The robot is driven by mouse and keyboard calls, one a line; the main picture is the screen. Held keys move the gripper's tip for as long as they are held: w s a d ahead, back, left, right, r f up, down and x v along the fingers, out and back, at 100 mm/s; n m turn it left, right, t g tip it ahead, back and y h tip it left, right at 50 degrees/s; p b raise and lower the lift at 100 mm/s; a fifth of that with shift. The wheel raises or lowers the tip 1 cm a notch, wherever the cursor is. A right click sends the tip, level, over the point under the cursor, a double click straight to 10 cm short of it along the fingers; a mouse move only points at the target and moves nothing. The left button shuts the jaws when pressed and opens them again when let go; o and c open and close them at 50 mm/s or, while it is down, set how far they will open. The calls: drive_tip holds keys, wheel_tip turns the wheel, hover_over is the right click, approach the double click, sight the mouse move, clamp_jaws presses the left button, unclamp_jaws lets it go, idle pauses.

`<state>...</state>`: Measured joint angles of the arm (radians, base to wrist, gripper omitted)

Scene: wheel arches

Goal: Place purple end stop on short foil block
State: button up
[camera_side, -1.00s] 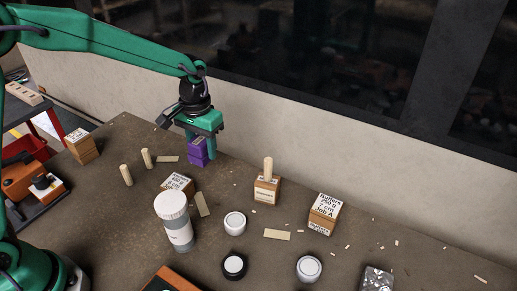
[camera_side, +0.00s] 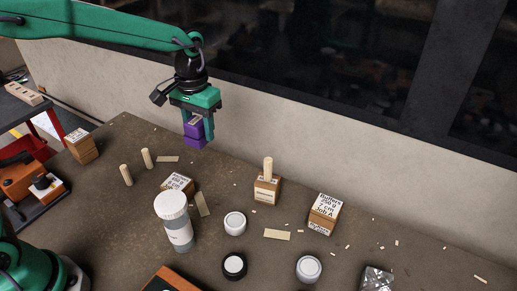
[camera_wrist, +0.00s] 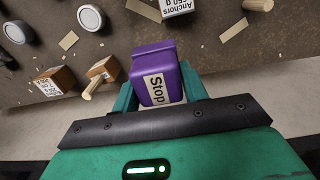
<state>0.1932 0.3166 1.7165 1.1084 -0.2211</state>
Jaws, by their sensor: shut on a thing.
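The purple end stop (camera_side: 194,130) is held in my gripper (camera_side: 197,138), clear above the table near the back wall. In the wrist view the purple end stop (camera_wrist: 153,60) sits between the green fingers (camera_wrist: 158,92), with a label reading "Stop" facing the camera. The gripper is shut on it. A silvery foil-wrapped block (camera_side: 377,280) is at the lower right of the side view, partly cut off by the bottom edge, far from the gripper. I do not see it in the wrist view.
A wooden block with an upright peg (camera_side: 267,186) and a labelled block (camera_side: 323,214) stand right of the gripper. A labelled block (camera_side: 178,184), white-lidded bottle (camera_side: 174,222), pegs (camera_side: 126,175) and round jars (camera_side: 235,223) stand nearer. The back wall (camera_side: 300,170) is close.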

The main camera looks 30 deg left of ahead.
drive_tip(key=shift+w+d+r, duration=0.2)
drive_tip(key=shift+d+r, duration=0.1)
drive_tip(key=shift+r, duration=0.1)
drive_tip(key=w+d+r+n, duration=0.1)
drive_tip(key=w+d+n, duration=0.25)
drive_tip(key=d, duration=0.75)
drive_tip(key=n, duration=1)
hover_over(376, 288)
drive_tip(key=s, duration=0.2)
drive_tip(key=f, duration=0.1)
drive_tip(key=shift+m, duration=0.25)
drive_tip(key=shift+s+a+f, duration=0.1)
drive_tip(key=shift+a+f, duration=0.05)
drive_tip(key=shift+f, duration=3.15)
drive_tip(key=shift+a+f, duration=0.1)
drive_tip(key=shift+f, duration=3.2)
drive_tip(key=shift+f, duration=0.1)
drive_tip(key=o, duration=1)
